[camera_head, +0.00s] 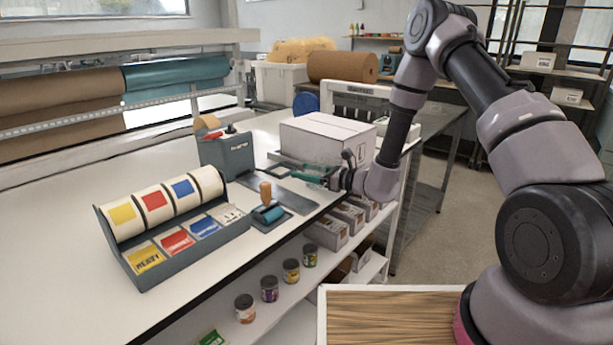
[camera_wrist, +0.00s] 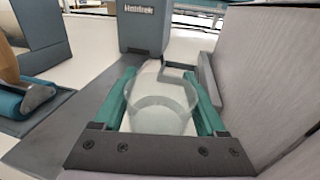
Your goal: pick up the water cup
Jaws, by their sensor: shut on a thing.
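The water cup (camera_wrist: 163,100) is clear and see-through. In the wrist view it sits between the two teal fingers of my gripper (camera_wrist: 163,104), which are shut on it from both sides. In the head view my gripper (camera_head: 298,175) is low over the white table, in front of a large white box. I cannot make out the cup in the head view. I cannot tell whether its base touches the surface below.
The white box (camera_head: 325,138) stands close behind my gripper. A grey tape dispenser (camera_head: 232,155) and a blue roller with a wooden handle (camera_head: 268,208) are to the left. A label-roll holder (camera_head: 180,240) is at the front left.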

